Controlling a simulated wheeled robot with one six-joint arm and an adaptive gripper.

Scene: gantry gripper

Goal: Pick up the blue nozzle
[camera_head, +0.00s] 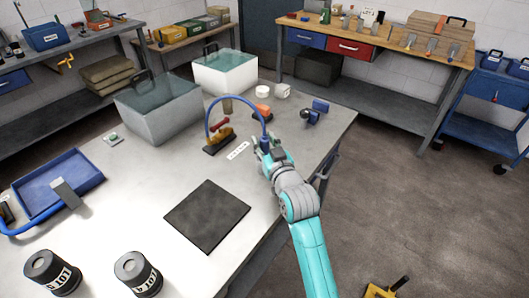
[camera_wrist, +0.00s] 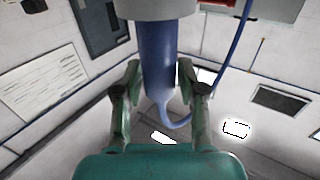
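The blue nozzle (camera_wrist: 158,60) is a smooth blue cylinder in the wrist view, standing between my two fingers. A thin blue hose (camera_wrist: 232,60) loops beside it. My gripper (camera_wrist: 158,75) has one finger on each side of the cylinder, with the tips very close to its sides. I cannot tell whether they press on it. In the head view my gripper (camera_head: 266,143) is over the right part of the table, at the right end of the arched hose (camera_head: 228,97). The nozzle is small and mostly hidden there.
The grey table (camera_head: 150,185) holds two bins, the nearer a grey one (camera_head: 158,115), a black mat (camera_head: 208,215), a blue tray (camera_head: 57,180) and two dark canisters, one at front left (camera_head: 50,273). A blue-black device (camera_head: 315,112) stands right of my gripper. The table's middle is clear.

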